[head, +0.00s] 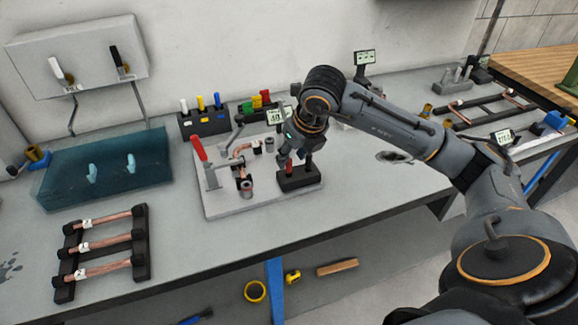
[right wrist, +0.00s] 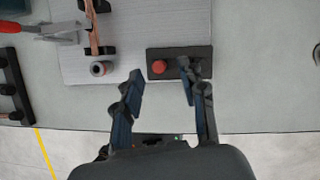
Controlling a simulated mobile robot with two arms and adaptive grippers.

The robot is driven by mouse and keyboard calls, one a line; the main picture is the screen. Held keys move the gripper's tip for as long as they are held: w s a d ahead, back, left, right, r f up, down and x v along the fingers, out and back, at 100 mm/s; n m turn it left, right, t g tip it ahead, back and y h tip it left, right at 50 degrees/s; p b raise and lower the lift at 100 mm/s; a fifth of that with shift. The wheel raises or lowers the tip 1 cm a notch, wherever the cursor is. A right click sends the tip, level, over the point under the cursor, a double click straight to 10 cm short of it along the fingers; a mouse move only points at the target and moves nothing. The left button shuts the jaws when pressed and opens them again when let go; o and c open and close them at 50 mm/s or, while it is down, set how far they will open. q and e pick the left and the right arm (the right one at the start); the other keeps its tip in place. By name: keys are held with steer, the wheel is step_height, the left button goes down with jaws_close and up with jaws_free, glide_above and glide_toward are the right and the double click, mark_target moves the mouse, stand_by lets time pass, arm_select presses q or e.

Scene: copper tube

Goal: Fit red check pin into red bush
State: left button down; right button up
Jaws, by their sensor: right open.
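A red check pin (head: 289,168) stands in a black block (head: 299,180) on the light fixture plate (head: 225,208). In the right wrist view its round red top (right wrist: 159,67) shows on the left part of the black block (right wrist: 198,53). My right gripper (head: 299,158) is open above the block. Its fingertips (right wrist: 162,77) lie to either side of the red top, and nothing is held. A grey bush (head: 247,188) stands left of the block, also in the wrist view (right wrist: 100,69); I cannot tell whether it is the red one. My left gripper is not in view.
A red-handled clamp (head: 199,150) and bent copper tube stand on the plate. A rack of coloured handles (head: 203,120) is behind. A blue-green box (head: 105,170) and a black rack of copper tubes (head: 104,247) are left.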

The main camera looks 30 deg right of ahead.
mark_target(290, 160)
steer(key=x, duration=0.3)
steer(key=shift+w+f+p, duration=0.15)
steer(key=shift+f+p, duration=0.1)
steer(key=shift+p, duration=0.1)
jaws_close()
steer(key=shift+r, duration=0.1)
